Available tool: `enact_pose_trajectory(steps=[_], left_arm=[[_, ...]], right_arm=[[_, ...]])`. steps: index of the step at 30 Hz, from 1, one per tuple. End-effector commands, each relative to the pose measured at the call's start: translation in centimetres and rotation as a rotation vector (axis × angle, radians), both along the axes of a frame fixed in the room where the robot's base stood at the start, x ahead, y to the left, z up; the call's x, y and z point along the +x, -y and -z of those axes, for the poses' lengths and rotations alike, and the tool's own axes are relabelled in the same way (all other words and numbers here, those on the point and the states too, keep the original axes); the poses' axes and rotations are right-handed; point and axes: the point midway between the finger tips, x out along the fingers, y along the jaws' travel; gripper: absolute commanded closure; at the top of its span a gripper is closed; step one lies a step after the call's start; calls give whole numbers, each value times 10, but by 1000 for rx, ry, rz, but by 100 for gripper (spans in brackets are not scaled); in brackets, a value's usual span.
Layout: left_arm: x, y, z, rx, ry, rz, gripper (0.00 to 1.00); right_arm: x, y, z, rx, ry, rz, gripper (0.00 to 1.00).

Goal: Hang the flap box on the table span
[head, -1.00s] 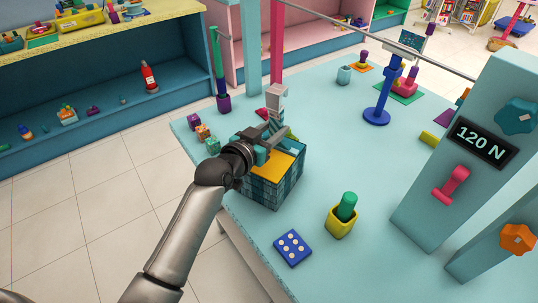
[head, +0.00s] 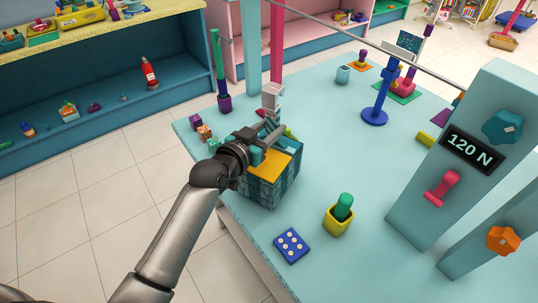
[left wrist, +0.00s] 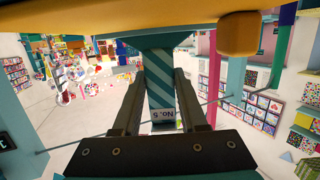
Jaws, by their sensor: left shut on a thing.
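The flap box (head: 262,190) is a teal checked box with a yellow flap on top, near the table's left edge in the head view. A teal striped stem with a grey block on top (head: 271,97) rises at it. My left gripper (head: 268,135) is shut on this stem, above the box. In the left wrist view the jaws hold the striped stem (left wrist: 160,80), which bears a "No. 5" label. The table span (head: 385,45) is a thin grey rod running above the table. Whether the box touches the table is hard to tell. My right gripper is not in view.
A "120 N" panel post (head: 440,165) stands at the right. A yellow cup with a green peg (head: 339,220) and a blue dotted tile (head: 291,245) lie in front of the box. A blue stand (head: 376,105) is farther back. The mid-table is mostly clear.

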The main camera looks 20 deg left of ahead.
Motion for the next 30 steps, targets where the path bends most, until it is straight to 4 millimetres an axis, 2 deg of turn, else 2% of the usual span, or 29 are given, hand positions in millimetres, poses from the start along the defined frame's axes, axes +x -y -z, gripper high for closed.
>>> enact_pose_trajectory(steps=[3,14,30], left_arm=[[-4,-1,-4,-1,2,0,100],[-5,-1,-4,-1,2,0,100],[-45,-13,-5,0,1,0,100]], right_arm=[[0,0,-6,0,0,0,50],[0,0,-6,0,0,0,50],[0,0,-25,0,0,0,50]])
